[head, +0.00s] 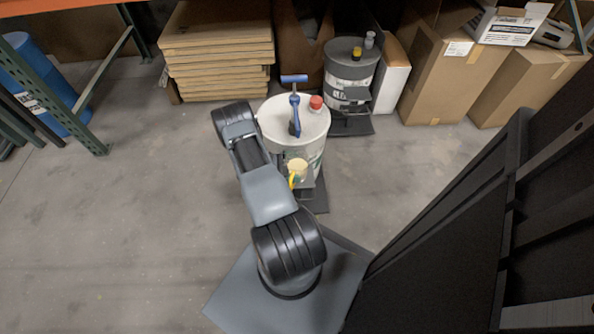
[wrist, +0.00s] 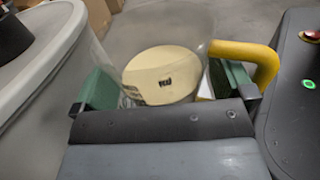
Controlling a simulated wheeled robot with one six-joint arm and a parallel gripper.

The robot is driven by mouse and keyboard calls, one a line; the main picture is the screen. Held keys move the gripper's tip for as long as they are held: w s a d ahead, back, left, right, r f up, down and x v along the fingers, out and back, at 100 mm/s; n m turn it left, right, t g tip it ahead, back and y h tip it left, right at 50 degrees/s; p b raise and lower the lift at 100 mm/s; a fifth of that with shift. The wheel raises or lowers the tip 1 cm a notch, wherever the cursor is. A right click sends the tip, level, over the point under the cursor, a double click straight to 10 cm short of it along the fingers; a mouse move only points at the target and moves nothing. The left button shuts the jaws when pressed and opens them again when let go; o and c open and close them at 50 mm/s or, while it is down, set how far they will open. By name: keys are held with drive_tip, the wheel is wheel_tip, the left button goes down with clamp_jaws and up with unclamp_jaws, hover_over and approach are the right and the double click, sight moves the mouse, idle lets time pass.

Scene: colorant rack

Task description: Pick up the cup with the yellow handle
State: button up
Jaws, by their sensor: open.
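The cup (head: 298,168) is pale cream with a yellow handle (head: 292,181). In the head view it stands at the front of a light drum, just beyond my arm. In the wrist view the cup (wrist: 165,70) looks clear-walled with cream inside, and its yellow handle (wrist: 262,62) curves out to the right. My gripper (wrist: 160,90) is open, with a green pad on each side of the cup. The right pad shows inside the loop of the handle. I cannot tell whether either pad touches the cup. The head view hides my fingers behind my arm.
The light drum (head: 312,152) carries a blue pump (head: 295,105) and a red cap (head: 316,103). A grey drum (head: 352,68) stands behind it. Stacked boards (head: 218,60) and cardboard boxes (head: 437,80) line the back. Floor at left is clear.

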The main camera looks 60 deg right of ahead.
drive_tip(key=shift+s+d, duration=0.2)
drive_tip(key=shift+s, duration=0.05)
drive_tip(key=c, duration=0.8)
drive_tip(key=shift+c, duration=0.2)
drive_tip(key=shift+r, duration=0.2)
drive_tip(key=shift+r+p, duration=0.5)
drive_tip(key=shift+r, duration=0.2)
drive_tip(key=s+a+r+p, duration=0.6)
drive_tip(key=s+a+r, duration=0.3)
drive_tip(key=r, duration=0.2)
drive_tip(key=shift+s+a+p, duration=0.3)
drive_tip(key=shift+s+p, duration=0.1)
